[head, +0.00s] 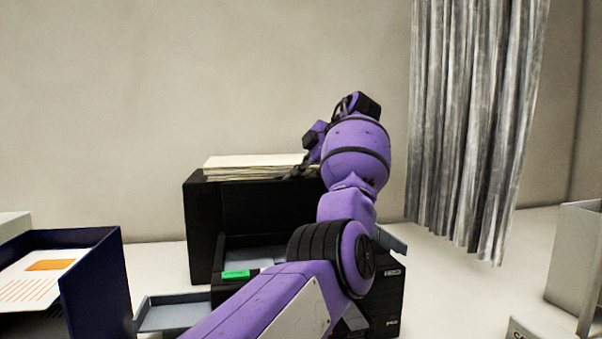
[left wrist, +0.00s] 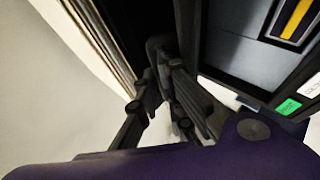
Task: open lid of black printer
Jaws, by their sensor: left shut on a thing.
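The black printer (head: 388,300) stands on the table, partly hidden behind my left arm. Its lid (head: 265,208) is raised, standing steeply up at the back, and the bed below is exposed. The exposed bed also shows in the left wrist view (left wrist: 232,60), with a green label (left wrist: 288,107) on its edge. My left gripper (head: 302,170) is at the top edge of the lid and shut on it; in the left wrist view its fingers (left wrist: 165,95) meet by a dark edge. The exact contact is hard to see. My right gripper is not in view.
A dark box or cabinet (head: 203,225) stands right behind the lid, with a stack of paper (head: 255,162) on top, close to my gripper. A navy tray (head: 100,285) is at left. A grey curtain (head: 465,120) hangs at right.

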